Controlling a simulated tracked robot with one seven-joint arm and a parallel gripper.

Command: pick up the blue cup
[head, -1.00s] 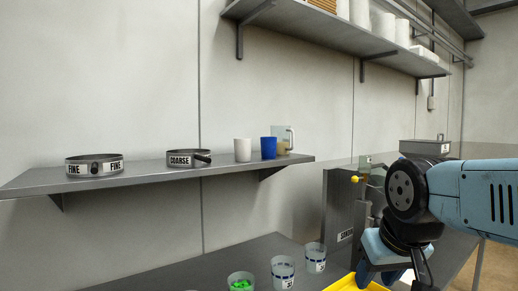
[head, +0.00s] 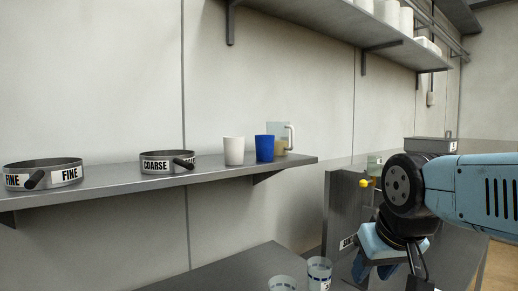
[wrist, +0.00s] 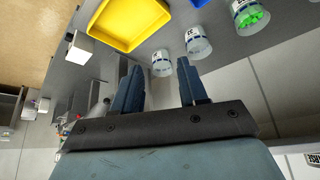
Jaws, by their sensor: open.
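The blue cup (head: 264,148) stands upright on the grey wall shelf (head: 100,190) in the head view, near the shelf's right end. A white cup (head: 233,151) stands just left of it, and a clear jug (head: 283,138) with tan contents is behind it to the right. My gripper (head: 375,274) is low at the right, apart from the cup and below shelf height. In the wrist view my gripper (wrist: 160,82) shows two blue fingers spread apart with nothing between them. The blue cup is not seen in the wrist view.
Two sieves, marked FINE (head: 42,174) and COARSE (head: 167,162), sit on the shelf's left. Clear cups stand on the lower counter (head: 225,272). A yellow tray (wrist: 125,22) and a cup of green pieces (wrist: 248,15) show in the wrist view. An upper shelf (head: 360,35) hangs above.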

